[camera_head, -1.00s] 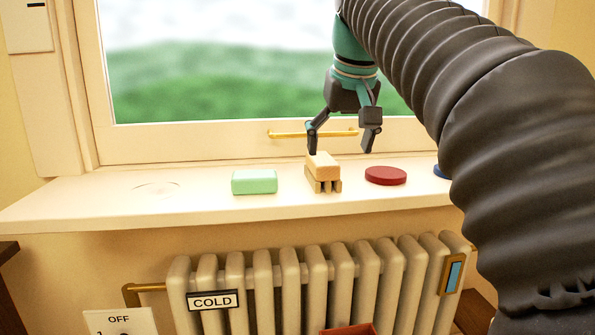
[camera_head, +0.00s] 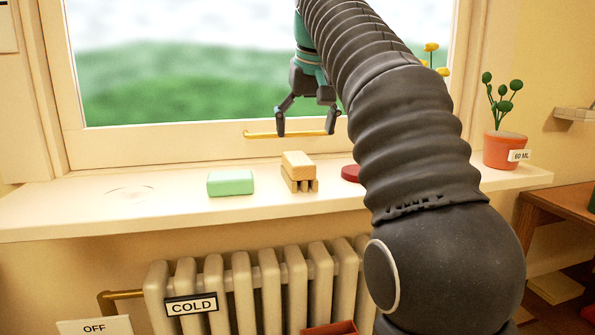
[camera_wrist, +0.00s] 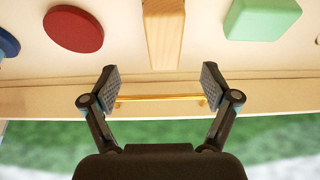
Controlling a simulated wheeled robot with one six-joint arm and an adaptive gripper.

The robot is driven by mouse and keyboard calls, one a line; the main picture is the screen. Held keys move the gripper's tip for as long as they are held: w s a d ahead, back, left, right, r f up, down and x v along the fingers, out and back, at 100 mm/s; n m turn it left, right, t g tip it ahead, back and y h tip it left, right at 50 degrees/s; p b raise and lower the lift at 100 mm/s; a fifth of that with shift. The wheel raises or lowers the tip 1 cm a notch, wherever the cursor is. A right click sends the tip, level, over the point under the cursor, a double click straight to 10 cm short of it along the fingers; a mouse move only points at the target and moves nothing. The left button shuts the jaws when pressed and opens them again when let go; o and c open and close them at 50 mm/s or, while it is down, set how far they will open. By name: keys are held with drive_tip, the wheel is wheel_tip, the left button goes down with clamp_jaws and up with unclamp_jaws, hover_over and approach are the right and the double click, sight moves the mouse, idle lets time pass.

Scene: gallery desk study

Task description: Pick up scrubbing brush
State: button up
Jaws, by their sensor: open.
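The scrubbing brush (camera_head: 299,171) stands on the windowsill, a light wooden block with several pale tufts or feet beneath it. In the wrist view its wooden top (camera_wrist: 164,32) shows at the top centre, beyond my fingertips. My gripper (camera_head: 307,130) is open and empty, above and slightly behind the brush, near the window's brass handle. In the wrist view the two finger pads of my gripper (camera_wrist: 159,82) stand wide apart, with the brush roughly in line with the gap between them. Nothing touches the brush except the sill.
A green soap-like block (camera_head: 230,183) lies left of the brush on the windowsill (camera_head: 80,205). A red disc (camera_head: 350,173) lies to its right, partly hidden by my arm. A brass handle (camera_head: 262,134) sits behind. A potted plant (camera_head: 503,150) stands far right; a radiator (camera_head: 268,290) is below.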

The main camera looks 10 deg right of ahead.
sight(299, 158)
drive_tip(key=x, duration=0.4)
drive_tip(key=shift+f, duration=0.1)
drive_tip(key=x, duration=0.4)
drive_tip(key=shift+w+a, duration=0.15)
drive_tip(key=shift+a, duration=0.15)
drive_tip(key=shift+w+f, duration=0.2)
drive_tip(key=shift+f, duration=0.3)
drive_tip(key=shift+f, duration=0.25)
drive_tip(key=c, duration=1.3)
